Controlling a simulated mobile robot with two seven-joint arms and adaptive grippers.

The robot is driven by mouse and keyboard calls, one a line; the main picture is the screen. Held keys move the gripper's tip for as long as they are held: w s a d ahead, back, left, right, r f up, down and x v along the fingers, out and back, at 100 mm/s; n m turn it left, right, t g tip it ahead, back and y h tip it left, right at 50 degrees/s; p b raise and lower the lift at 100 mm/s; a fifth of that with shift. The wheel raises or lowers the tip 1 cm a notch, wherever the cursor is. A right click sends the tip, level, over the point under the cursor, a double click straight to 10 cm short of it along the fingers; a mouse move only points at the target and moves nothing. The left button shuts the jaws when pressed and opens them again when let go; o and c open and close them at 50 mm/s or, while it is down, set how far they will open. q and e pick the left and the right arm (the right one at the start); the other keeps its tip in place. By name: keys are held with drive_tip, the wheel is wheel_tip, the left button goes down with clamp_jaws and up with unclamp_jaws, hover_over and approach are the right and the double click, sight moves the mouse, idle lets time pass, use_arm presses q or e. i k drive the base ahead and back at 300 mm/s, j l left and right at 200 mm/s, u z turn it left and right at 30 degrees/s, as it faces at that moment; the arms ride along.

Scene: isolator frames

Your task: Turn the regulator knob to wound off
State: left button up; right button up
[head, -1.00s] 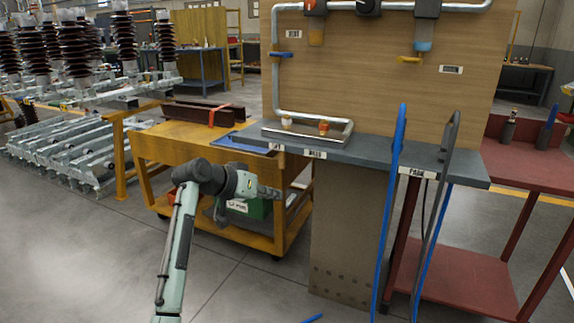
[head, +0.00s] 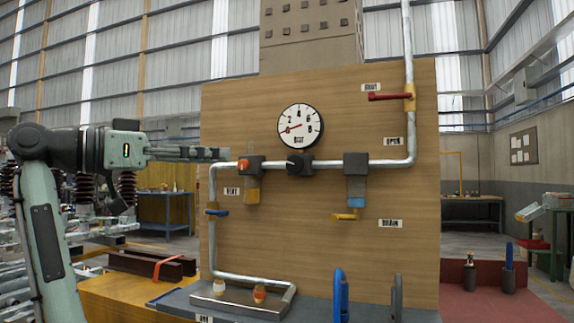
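The regulator knob (head: 299,164) is a dark round knob on the horizontal grey pipe, in the middle of the wooden panel (head: 400,260). A round white gauge (head: 301,126) sits just above it; its red needle points left and slightly down. Which way the knob is wound cannot be told. My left gripper (head: 222,154) comes in from the left at about pipe height. Its fingers point right, near the panel's left part in the picture, and are left of the knob, not over it. They show edge-on, so their opening is unclear. My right gripper is not in view.
An orange-fronted unit (head: 243,166) lies between my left gripper and the knob. A unit with a blue-bottomed bowl (head: 356,180) is right of it. A red lever (head: 389,96) is upper right, a blue lever (head: 217,212) lower left. Blue (head: 340,295) and grey hoses rise in front.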

sight(295, 163)
drive_tip(key=i+l+u, duration=0.3)
drive_tip(key=l, duration=0.3)
drive_tip(key=i+l+u, duration=0.15)
drive_tip(key=l+u, duration=0.15)
drive_tip(key=l, duration=0.35)
drive_tip(key=i+l+u, duration=0.1)
drive_tip(key=l+u, duration=0.15)
drive_tip(key=l, duration=0.4)
drive_tip(key=l+u, duration=0.3)
drive_tip(key=l, duration=0.4)
